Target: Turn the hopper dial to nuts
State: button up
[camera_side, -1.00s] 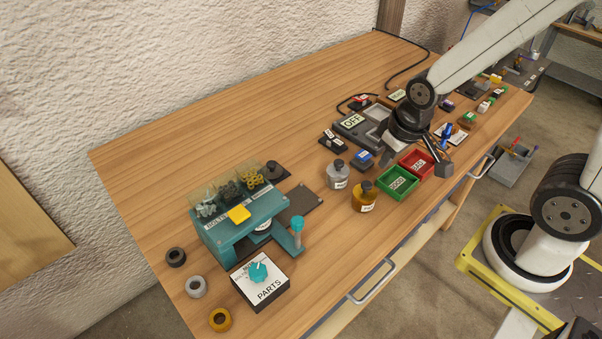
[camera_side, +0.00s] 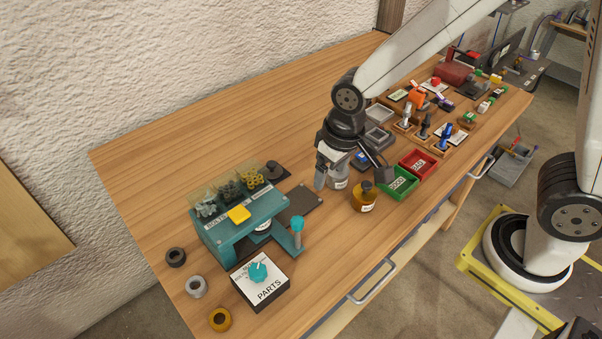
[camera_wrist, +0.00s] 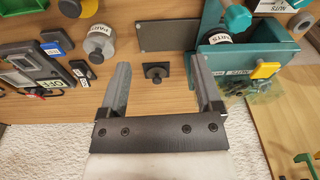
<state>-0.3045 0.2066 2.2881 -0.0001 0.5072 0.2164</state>
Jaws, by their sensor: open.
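The hopper dial is a teal knob (camera_side: 258,271) on a white-topped box marked PARTS (camera_side: 269,290), at the near left of the bench. Its white mark appears to point up and left, but the small labels around it are too small to read. The teal hopper (camera_side: 245,227) stands behind the box, with clear bins of parts on top and a yellow tab on its front. My gripper (camera_side: 351,180) is open and empty, right of the hopper and apart from the dial. In the wrist view, its two fingers (camera_wrist: 160,72) are spread above the wood.
A grey-lidded jar (camera_side: 338,182) is partly behind my gripper. An amber jar (camera_side: 363,198), a green bin (camera_side: 400,184) and a red bin (camera_side: 418,164) stand to its right. A dark plate (camera_side: 299,203) lies beside the hopper. Several rings (camera_side: 196,287) lie left of the dial box.

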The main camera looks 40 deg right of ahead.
jog(key=a+g, duration=0.1)
jog(key=a, duration=0.9)
jog(key=n, duration=0.2)
send_over(257, 269)
notch_tip(257, 269, down, 2)
jog(key=shift+f+g, duration=0.1)
jog(key=shift+g, duration=0.2)
jog(key=shift+m, duration=0.3)
jog(key=shift+f, duration=3.85)
grip_shut()
